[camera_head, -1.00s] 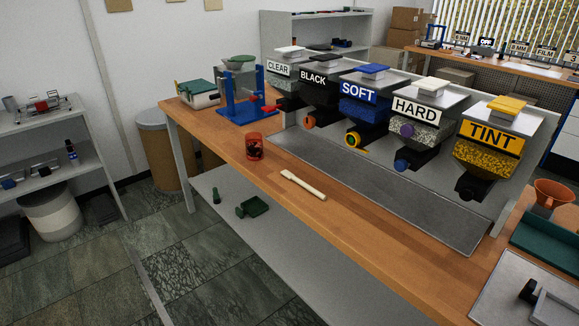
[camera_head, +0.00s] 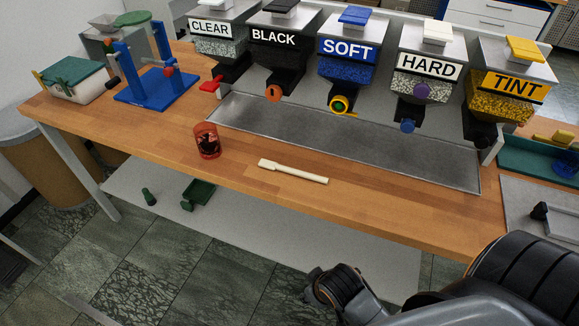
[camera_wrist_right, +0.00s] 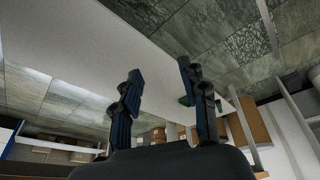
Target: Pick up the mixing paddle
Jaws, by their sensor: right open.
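The mixing paddle (camera_head: 293,171) is a pale cream, flat stick with a wider left end. It lies flat on the wooden bench top (camera_head: 380,206) near the front edge, right of a clear red cup (camera_head: 207,141) with dark contents. My right arm comes in at the lower right of the head view, below and in front of the bench, well apart from the paddle. In the right wrist view my right gripper (camera_wrist_right: 158,85) has its two dark fingers spread, with nothing between them. My left gripper is not in view.
Labelled dispensers, such as the SOFT one (camera_head: 346,62), stand behind a grey metal tray (camera_head: 300,128). A blue stand (camera_head: 150,88) and a green-lidded box (camera_head: 73,82) are at left. A lower shelf (camera_head: 240,222) holds green items. The bench around the paddle is clear.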

